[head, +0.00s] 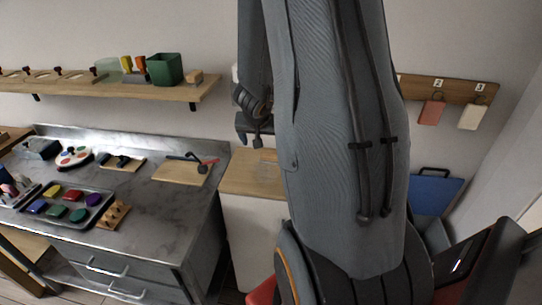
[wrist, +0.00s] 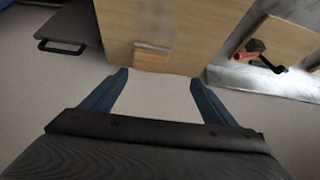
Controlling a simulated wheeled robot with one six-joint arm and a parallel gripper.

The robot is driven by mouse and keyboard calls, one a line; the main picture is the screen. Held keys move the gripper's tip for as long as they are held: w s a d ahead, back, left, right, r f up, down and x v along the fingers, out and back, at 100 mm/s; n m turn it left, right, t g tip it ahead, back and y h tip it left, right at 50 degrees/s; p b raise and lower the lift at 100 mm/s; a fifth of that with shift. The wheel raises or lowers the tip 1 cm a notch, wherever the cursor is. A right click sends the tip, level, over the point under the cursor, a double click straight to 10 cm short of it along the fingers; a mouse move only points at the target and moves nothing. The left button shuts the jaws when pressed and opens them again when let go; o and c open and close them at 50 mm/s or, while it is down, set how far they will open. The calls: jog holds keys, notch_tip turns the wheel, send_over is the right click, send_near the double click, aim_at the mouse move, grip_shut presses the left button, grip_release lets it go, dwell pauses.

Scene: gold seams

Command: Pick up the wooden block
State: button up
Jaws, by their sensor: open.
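A wooden block (wrist: 152,57) lies on the wood-topped cabinet (wrist: 185,25), close to its near edge, in the wrist view. In the head view the block (head: 268,155) is a pale patch on the cabinet top, partly hidden by my arm. My gripper (wrist: 158,77) is open and empty. Its two blue-grey fingers point towards the cabinet, with the block between and beyond their tips in the picture, not touching it. My gripper is not clear in the head view.
A metal counter (head: 165,215) stands left of the cabinet, with a board (head: 180,174), a dark tool and a tray of coloured pieces (head: 68,207). A wall shelf (head: 120,91) holds a green bin (head: 166,69). A blue handled case (head: 436,192) stands to the right.

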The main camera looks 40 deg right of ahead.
aim_at(270, 151)
jog(key=shift+m+h, duration=0.3)
jog(key=shift+m, duration=0.1)
jog(key=shift+s+d+b+x, duration=0.2)
jog(key=shift+d+b+x, duration=0.05)
jog(key=shift+x, duration=1.25)
jog(key=shift+s+d+b+x, duration=0.2)
jog(key=shift+d+b+x, duration=0.05)
jog(key=shift+x, duration=1.25)
jog(key=shift+s+d+b+x, duration=0.2)
jog(key=shift+d+b+x, duration=0.05)
jog(key=shift+x, duration=1.25)
jog(key=shift+r, duration=0.15)
jog(key=shift+c, duration=0.3)
jog(key=c, duration=1.1)
